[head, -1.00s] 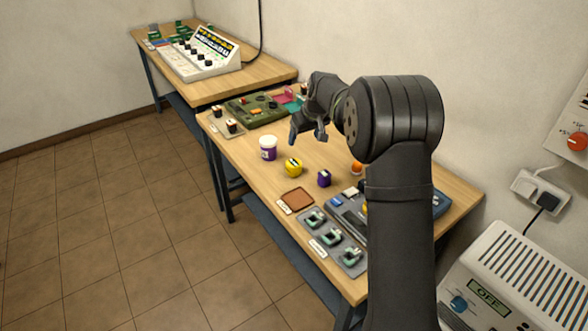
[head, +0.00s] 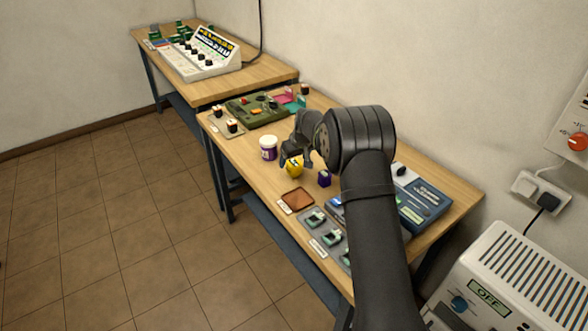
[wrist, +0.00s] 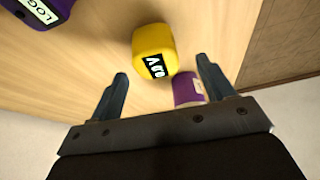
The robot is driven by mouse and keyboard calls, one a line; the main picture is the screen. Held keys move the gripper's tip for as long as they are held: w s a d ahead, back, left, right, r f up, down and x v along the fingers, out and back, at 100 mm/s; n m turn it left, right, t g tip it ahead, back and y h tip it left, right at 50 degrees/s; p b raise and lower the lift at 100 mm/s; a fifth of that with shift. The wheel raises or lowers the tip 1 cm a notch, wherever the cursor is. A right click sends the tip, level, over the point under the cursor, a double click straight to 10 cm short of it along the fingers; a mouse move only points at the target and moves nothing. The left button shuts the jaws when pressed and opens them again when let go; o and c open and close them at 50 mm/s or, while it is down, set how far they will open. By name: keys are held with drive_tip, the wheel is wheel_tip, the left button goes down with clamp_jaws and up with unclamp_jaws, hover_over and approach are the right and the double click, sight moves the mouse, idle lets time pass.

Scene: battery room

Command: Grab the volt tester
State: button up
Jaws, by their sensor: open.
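The volt tester appears to be the small yellow rounded block (head: 294,170) on the near wooden table. In the wrist view the yellow block (wrist: 154,52) carries a black label with white marks, only partly legible. My gripper (head: 294,161) is just above and behind it in the head view, covering part of its top. In the wrist view my gripper (wrist: 163,85) is open and empty. The yellow block lies beyond the fingertips, roughly centred between them. I cannot tell the exact gap.
A white and purple jar (head: 268,148) stands left of the yellow block. A dark purple block (head: 324,178), marked "LOG" in the wrist view (wrist: 38,10), stands to its right. A brown tray (head: 297,198) lies in front. A green board (head: 250,110) sits behind.

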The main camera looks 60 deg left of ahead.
sight(295, 163)
drive_tip(key=x, duration=0.2)
drive_tip(key=d+x, duration=0.1)
drive_tip(key=x, duration=0.1)
drive_tip(key=shift+w+a+f, duration=0.15)
drive_tip(key=shift+f, duration=0.3)
drive_tip(key=c, duration=1.1)
drive_tip(key=shift+r, duration=0.1)
drive_tip(key=shift+c, duration=0.2)
